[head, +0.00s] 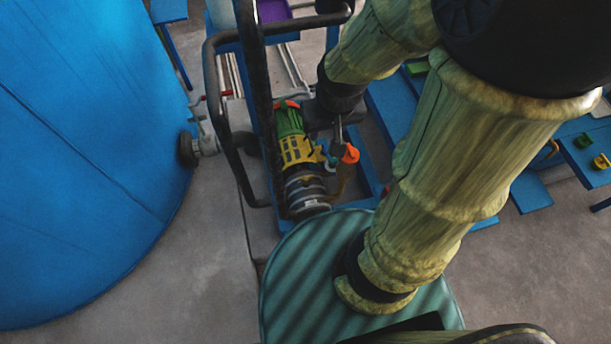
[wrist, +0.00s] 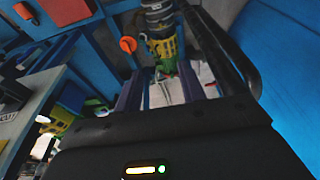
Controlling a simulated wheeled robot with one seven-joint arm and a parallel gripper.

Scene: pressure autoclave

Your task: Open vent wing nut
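A green and yellow valve-like fitting (head: 297,148) with a ribbed grey lower part stands beside a black tube frame in the head view. It carries a small red piece (head: 287,104) at its top and an orange knob (head: 350,153) sits to its right. I cannot tell for sure which part is the vent wing nut. In the wrist view the green part (wrist: 168,67) and the orange knob (wrist: 128,44) show beyond my gripper (wrist: 161,72). Its two dark fingers stand apart with nothing seen held between them. In the head view my arm partly hides the gripper beside the fitting.
A large blue tank (head: 90,160) fills the left. A black tube frame (head: 222,125) rises close to the fitting. A round green ribbed surface (head: 300,285) lies in front. Blue benches (head: 590,150) with small parts stand at the right. Grey floor (head: 195,265) is clear at lower left.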

